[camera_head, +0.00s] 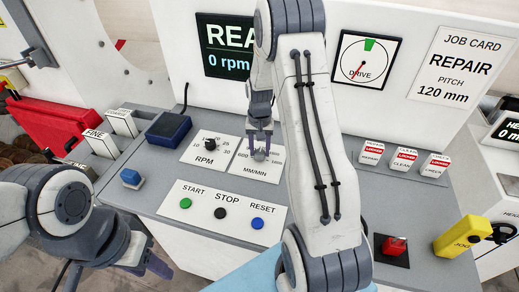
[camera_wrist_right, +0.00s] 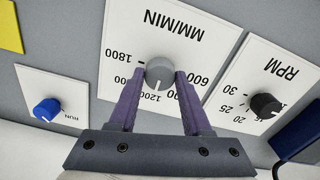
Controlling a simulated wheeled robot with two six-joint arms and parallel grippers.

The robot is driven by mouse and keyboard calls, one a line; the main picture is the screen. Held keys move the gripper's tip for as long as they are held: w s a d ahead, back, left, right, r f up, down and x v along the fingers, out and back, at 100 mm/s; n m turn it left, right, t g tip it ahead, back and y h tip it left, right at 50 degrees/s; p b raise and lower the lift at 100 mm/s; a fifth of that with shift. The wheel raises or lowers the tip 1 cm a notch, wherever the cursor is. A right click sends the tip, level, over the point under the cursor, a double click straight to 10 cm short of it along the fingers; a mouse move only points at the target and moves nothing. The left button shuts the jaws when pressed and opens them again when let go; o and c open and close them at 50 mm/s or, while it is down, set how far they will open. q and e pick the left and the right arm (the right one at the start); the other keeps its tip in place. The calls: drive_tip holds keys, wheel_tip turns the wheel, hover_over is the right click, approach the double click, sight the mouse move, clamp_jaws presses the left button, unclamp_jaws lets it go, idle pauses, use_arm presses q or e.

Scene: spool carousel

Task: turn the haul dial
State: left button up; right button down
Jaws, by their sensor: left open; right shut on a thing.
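The haul dial is a grey knob (camera_wrist_right: 160,73) on a white MM/MIN plate (camera_wrist_right: 180,30) in the right wrist view. Its white mark points down toward 1200. My right gripper (camera_wrist_right: 160,82) is shut on the knob, with one purple finger on each side. In the head view, the knob (camera_head: 260,155) shows just below the tips of my right gripper (camera_head: 261,143), and my right arm hides part of its plate. My left gripper (camera_head: 150,266) is open and empty at the lower left, in front of the console and away from the dial.
A black RPM dial (camera_head: 210,143) sits left of the haul dial. START, STOP (camera_head: 220,213) and RESET buttons lie in front. A red switch (camera_head: 394,246) and yellow JOG handle (camera_head: 463,236) are at right. The screen (camera_head: 227,62) reads 0 rpm.

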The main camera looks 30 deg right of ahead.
sight(260, 152)
drive_tip(key=shift+c, duration=1.7)
unclamp_jaws()
wheel_tip(260, 152, up, 11)
drive_tip(key=b, duration=0.2)
drive_tip(key=shift+f, duration=0.2)
